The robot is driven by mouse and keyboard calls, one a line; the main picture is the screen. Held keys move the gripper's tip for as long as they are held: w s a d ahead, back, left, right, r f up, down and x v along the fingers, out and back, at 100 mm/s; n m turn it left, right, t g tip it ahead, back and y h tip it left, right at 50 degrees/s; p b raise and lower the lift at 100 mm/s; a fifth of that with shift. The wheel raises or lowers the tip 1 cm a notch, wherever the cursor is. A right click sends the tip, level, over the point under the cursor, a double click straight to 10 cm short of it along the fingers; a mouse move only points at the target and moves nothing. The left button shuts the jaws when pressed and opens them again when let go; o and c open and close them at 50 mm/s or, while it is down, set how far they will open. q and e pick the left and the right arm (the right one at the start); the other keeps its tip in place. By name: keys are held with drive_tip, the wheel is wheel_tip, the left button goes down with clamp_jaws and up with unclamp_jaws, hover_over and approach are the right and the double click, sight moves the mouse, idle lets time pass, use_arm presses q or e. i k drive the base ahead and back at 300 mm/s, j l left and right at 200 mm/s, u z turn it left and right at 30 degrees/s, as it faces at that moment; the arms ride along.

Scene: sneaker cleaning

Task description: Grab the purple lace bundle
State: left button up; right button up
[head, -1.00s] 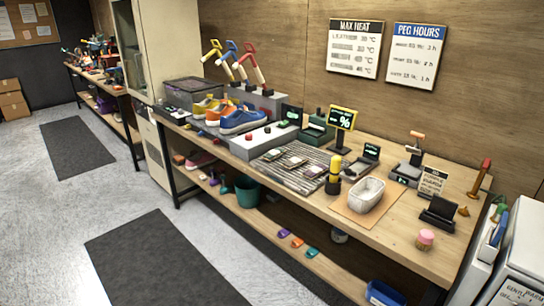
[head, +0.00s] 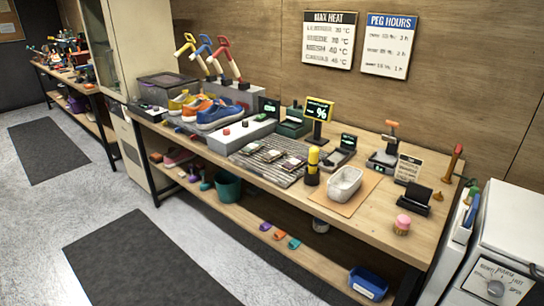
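A small purple bundle (head: 265,226), which looks like the purple lace bundle, lies on the lower shelf (head: 236,215) of the long workbench. An orange bundle (head: 279,235) and a teal bundle (head: 294,243) lie in a row to its right. All three are small in the head view, so their lace detail cannot be made out. Neither of my grippers is in view.
A teal bucket (head: 228,186) stands left of the bundles on the shelf, and a blue bin (head: 369,284) at its right end. The workbench top (head: 385,218) overhangs them. A white machine (head: 505,235) stands at right. A dark mat (head: 150,262) lies on the floor.

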sight(291, 165)
drive_tip(key=i+j+z, duration=0.15)
drive_tip(key=z, duration=0.2)
drive_tip(key=i+j+z, duration=0.2)
drive_tip(key=z, duration=0.15)
drive_tip(key=i+j+z, duration=0.1)
drive_tip(key=z, duration=0.2)
drive_tip(key=j, duration=0.1)
